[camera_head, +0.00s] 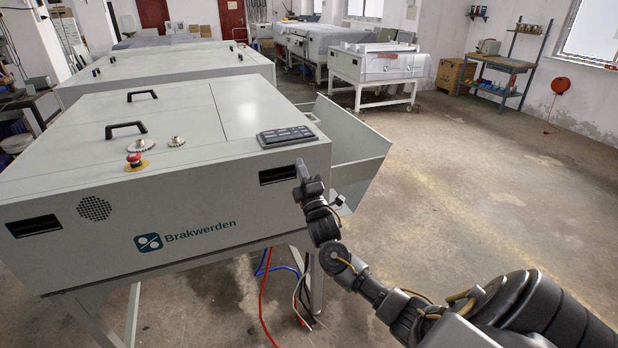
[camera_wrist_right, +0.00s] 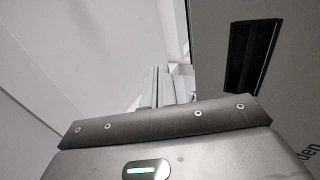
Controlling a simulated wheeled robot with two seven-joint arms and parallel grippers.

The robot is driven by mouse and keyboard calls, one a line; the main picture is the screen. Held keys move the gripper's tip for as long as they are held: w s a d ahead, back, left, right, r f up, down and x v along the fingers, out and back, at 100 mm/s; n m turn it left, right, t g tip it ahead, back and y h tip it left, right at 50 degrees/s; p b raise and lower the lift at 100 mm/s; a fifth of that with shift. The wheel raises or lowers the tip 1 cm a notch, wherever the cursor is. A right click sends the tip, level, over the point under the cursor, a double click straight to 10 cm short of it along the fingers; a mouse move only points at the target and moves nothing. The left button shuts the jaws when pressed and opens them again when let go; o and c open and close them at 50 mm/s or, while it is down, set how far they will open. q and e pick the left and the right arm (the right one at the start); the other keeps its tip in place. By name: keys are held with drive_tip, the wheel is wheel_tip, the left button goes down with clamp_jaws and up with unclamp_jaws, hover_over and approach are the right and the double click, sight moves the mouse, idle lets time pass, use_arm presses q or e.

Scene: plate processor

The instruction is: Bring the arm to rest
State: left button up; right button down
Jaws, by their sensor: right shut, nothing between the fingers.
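My right arm comes in from the lower right of the head view and reaches up to the near right corner of the grey plate processor (camera_head: 215,165). My right gripper (camera_head: 300,167) is beside that corner, close to the dark slot (camera_head: 277,175) in the front panel. Its fingers are shut with nothing between them. In the right wrist view the shut fingers (camera_wrist_right: 158,87) point away past the machine, with a dark slot (camera_wrist_right: 252,60) to the right. I cannot tell whether the gripper touches the machine. My left gripper is not in view.
On the processor are a control panel (camera_head: 286,136), a red emergency button (camera_head: 134,160) and black handles (camera_head: 126,129). An open grey tray (camera_head: 358,165) juts out at its right side. Red and blue hoses (camera_head: 265,290) hang below. The concrete floor (camera_head: 480,190) to the right is clear.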

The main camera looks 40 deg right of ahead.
drive_tip(key=s, duration=0.2)
drive_tip(key=s+a, duration=0.1)
drive_tip(key=s, duration=0.1)
drive_tip(key=shift+a, duration=0.1)
